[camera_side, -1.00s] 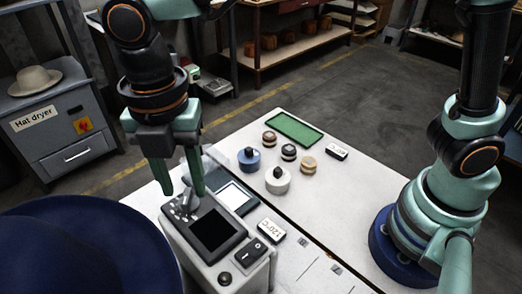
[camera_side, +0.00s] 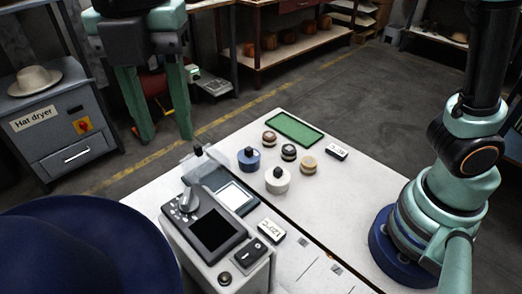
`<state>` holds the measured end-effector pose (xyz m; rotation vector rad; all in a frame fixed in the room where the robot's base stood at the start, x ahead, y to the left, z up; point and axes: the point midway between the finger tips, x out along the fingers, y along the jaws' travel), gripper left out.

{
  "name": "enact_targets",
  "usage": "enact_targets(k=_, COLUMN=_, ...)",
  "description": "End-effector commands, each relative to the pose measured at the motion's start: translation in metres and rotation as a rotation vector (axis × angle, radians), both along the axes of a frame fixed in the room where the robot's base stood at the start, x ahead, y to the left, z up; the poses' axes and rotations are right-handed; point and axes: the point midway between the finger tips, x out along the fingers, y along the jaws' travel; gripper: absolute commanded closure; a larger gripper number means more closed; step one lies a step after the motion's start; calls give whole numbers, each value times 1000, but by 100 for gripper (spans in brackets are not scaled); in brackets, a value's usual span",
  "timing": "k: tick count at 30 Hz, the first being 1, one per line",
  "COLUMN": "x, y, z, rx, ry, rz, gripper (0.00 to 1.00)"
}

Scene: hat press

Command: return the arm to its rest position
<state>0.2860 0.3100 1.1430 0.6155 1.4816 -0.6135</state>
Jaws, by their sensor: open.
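My gripper (camera_side: 166,138) is at the upper left of the side view, raised in the air above and behind the control box. Its two green fingers point down and stand apart, with nothing between them. The grey control box (camera_side: 212,240) with a dark screen, a lever knob (camera_side: 187,200) and a rocker switch (camera_side: 250,251) stands below, clear of the fingers. My arm's base shows at the right. The upper part of my arm near the gripper is cut off by the top edge.
The white table holds a blue knob-topped piece (camera_side: 248,160), a white one (camera_side: 277,180), several small round pieces, a green mat (camera_side: 294,128) and a 120°C label block (camera_side: 272,230). A large blue hat (camera_side: 80,245) fills the lower left. A hat dryer (camera_side: 65,130) stands at left.

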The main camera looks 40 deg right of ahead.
Motion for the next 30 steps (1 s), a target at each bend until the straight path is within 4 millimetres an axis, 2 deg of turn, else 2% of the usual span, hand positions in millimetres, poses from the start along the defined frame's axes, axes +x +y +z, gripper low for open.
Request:
enact_targets(k=2, x=3, y=-5, z=1, rx=5, ry=-5, rz=-30, gripper=56)
enact_targets(k=5, x=11, y=-26, z=3, rx=26, ry=-23, rz=-162, gripper=56)
enact_targets(k=8, x=23, y=-63, z=4, rx=68, ry=-56, rz=-409, gripper=56)
enact_targets(k=13, x=35, y=-142, z=-2, rx=171, ry=-120, rz=-943, gripper=56)
enact_targets(k=18, x=30, y=-215, z=-17, rx=298, ry=-176, rz=-1473, gripper=56)
enact_targets(k=21, x=21, y=-251, z=-30, rx=383, ry=-202, rz=-1763, gripper=56)
enact_targets(k=25, x=10, y=-286, z=-47, rx=483, ry=-225, rz=-2057, gripper=56)
enact_targets(k=30, x=1, y=-307, z=-60, rx=564, ry=-238, rz=-2262, gripper=56)
